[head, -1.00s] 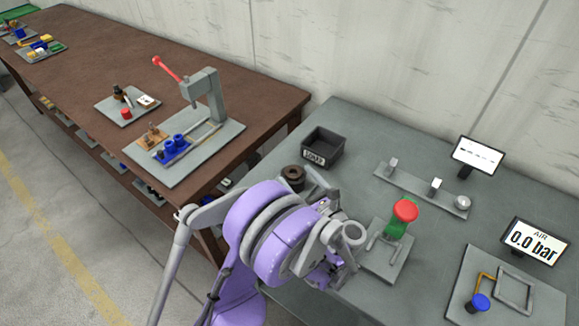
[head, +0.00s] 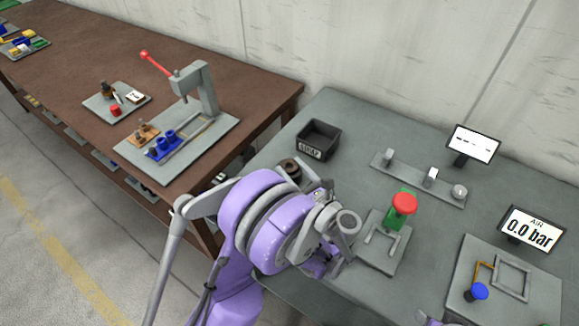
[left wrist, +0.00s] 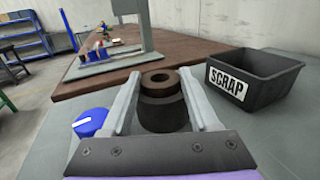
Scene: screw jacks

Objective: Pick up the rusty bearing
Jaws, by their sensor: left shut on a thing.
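The rusty bearing (left wrist: 160,108), a dark brown ring with a hole in its top, sits between the two grey fingers of my left gripper (left wrist: 160,80) in the left wrist view. The gripper is shut on it. I cannot tell whether the bearing touches the table.
The black SCRAP bin (left wrist: 252,78) stands close to the right of the bearing. A blue-topped object (left wrist: 90,122) is left of the fingers. In the head view a fixture with a red knob (head: 404,204) is right of my arm. The brown bench (head: 80,65) holds a press.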

